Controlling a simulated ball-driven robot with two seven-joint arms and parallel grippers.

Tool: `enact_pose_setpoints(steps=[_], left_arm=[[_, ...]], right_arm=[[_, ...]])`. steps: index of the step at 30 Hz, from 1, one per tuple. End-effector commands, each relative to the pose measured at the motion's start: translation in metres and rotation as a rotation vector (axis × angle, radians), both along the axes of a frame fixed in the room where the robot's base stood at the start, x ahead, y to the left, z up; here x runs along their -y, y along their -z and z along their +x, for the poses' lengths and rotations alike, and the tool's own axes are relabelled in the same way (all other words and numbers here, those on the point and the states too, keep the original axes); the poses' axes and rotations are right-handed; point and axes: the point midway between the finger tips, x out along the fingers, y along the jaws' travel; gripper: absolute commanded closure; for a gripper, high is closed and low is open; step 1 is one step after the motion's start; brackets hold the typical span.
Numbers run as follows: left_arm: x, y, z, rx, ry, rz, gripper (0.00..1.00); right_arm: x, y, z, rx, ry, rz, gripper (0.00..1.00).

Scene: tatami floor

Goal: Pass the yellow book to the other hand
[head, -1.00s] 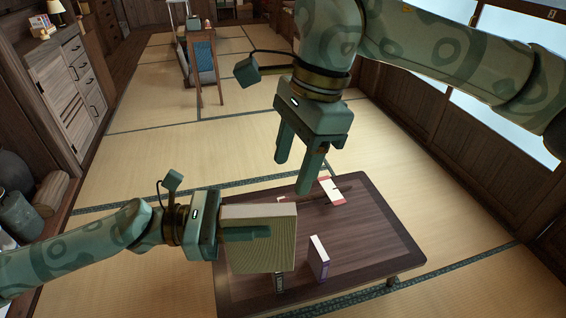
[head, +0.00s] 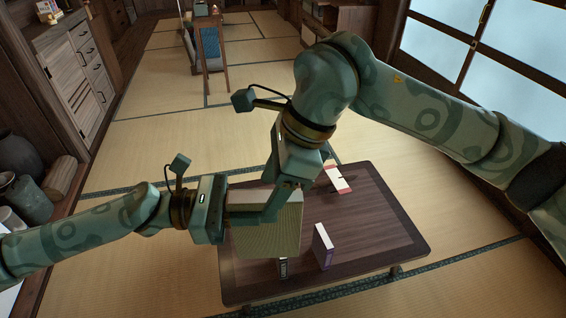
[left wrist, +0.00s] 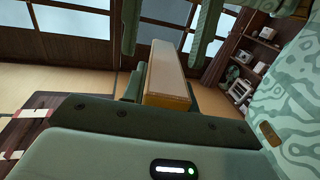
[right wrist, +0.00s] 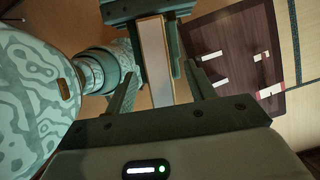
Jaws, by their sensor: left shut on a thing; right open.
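The book also shows between the left fingers in the left wrist view (left wrist: 166,78). My right gripper (head: 278,205) is open and has come down at the book from above and the right. In the right wrist view, the book (right wrist: 155,65) lies between the spread right fingers (right wrist: 162,90), with gaps at both sides. The far right finger is partly hidden in the head view.
The dark wooden low table (head: 375,225) stands below on tatami. On it are an upright white and purple book (head: 322,246), a red and white book (head: 338,179), and a dark book (head: 283,269) partly under the held book. The table's right side is clear.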

Motion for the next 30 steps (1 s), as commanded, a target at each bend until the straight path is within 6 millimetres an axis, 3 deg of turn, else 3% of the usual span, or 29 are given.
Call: enact_pose_setpoints(steps=[10,15,17,18,20,30], left_arm=[[0.0001,-0.0009,0.0001,0.001,0.0,-0.001,1.0],[0.0002,-0.0008,-0.0001,0.001,0.001,-0.001,1.0],[0.0002,-0.0008,-0.0003,0.001,0.001,-0.001,1.0],[0.0003,-0.0008,-0.0004,0.001,0.002,-0.001,0.63],[0.0003,-0.0008,-0.0005,0.001,0.002,-0.001,0.46],[-0.0034,0.0001,-0.0002,-0.001,-0.001,0.0,0.46]], right_arm=[[-0.0017,0.0037,-0.0002,0.0,-0.001,0.0,0.48],[-0.0016,0.0036,0.0,0.001,-0.001,0.0,0.96],[-0.0015,0.0035,0.0001,0.002,0.0,0.0,1.0],[-0.0016,0.003,0.0004,0.003,0.0,0.001,1.0],[-0.0016,0.003,0.0004,0.003,0.0,0.001,1.0],[-0.0017,0.003,0.0,0.002,0.0,0.001,1.0]])
